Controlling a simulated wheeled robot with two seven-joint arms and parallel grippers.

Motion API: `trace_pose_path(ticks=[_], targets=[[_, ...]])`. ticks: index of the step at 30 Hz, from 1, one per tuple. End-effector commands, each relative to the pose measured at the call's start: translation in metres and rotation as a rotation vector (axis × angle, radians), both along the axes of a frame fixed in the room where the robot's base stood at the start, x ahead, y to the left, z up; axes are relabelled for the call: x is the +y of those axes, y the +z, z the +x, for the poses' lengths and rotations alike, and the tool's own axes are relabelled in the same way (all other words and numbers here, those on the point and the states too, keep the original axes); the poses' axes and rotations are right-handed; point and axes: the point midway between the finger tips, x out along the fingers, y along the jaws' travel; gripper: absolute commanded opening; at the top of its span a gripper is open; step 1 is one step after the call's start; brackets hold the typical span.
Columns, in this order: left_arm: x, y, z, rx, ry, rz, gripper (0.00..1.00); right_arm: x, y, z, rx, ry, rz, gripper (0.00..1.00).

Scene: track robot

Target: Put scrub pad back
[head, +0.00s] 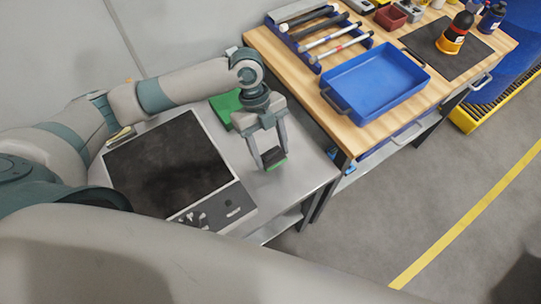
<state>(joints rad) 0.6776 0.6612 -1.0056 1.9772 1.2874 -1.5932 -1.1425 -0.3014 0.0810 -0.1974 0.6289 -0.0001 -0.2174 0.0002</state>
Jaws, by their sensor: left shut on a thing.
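My left gripper (268,158) points down over the right part of the grey metal table (307,178). It is shut on a small scrub pad (275,163), dark on top with a green edge below. I cannot tell whether the pad touches the table. A green flat tray or mat (223,107) lies behind the gripper, near the table's back, partly hidden by my left arm. My right gripper is not in view.
A device with a dark, smudged plate (168,163) and a control panel (228,209) fills the table's left. A wooden workbench (352,138) stands at right, bearing a blue tray (374,82), a tool rack (318,36) and a bottle (455,34) on a dark mat (428,45).

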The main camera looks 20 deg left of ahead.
Motion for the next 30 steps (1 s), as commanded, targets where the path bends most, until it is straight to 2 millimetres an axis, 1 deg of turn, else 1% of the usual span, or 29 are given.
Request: trace_pose_path(ticks=[4,9,13,26,27,28,29,30], targets=[[0.0,-0.006,0.0,0.003,0.001,-0.001,0.33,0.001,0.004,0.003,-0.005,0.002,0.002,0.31],[0.0,-0.026,-0.001,0.004,0.002,0.001,0.33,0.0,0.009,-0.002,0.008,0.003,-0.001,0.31],[0.0,-0.038,-0.001,0.003,0.001,0.001,0.33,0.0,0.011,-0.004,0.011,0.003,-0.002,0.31],[0.0,-0.043,0.0,0.0,0.0,0.0,0.33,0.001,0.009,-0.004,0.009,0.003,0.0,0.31],[0.0,-0.043,0.0,-0.001,0.0,0.001,0.61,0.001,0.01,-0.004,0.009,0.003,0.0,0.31],[0.0,-0.043,0.0,0.0,0.0,0.0,0.68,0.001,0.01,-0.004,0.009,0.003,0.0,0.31],[0.0,-0.043,0.0,0.0,0.0,0.0,0.73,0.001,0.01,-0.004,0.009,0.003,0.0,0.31],[0.0,-0.043,0.0,0.0,0.0,0.0,0.73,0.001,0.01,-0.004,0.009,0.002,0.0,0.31]])
